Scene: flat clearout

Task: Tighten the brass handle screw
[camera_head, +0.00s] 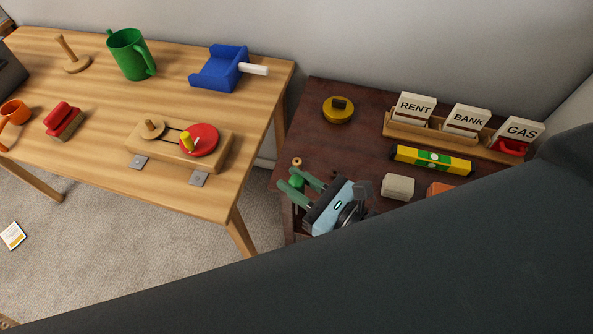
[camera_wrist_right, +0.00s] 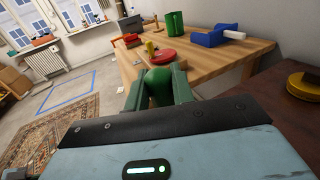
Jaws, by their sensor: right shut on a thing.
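My right gripper (camera_head: 297,179) is shut on a green rounded thing with a small tan top (camera_head: 297,162), above the dark table's left edge. In the right wrist view, the green thing (camera_wrist_right: 160,88) sits between the fingers; its lower part is hidden, and I cannot tell whether it is a tool. I cannot make out a brass screw there. My left gripper is not in view.
The wooden table (camera_head: 100,100) also holds a green mug (camera_head: 130,54), a blue holder (camera_head: 220,70) and a red brush (camera_head: 62,120). The dark table (camera_head: 330,150) holds a yellow round tin (camera_head: 339,110), a card rack (camera_head: 415,132) and a level (camera_head: 431,160). A gap separates the tables.

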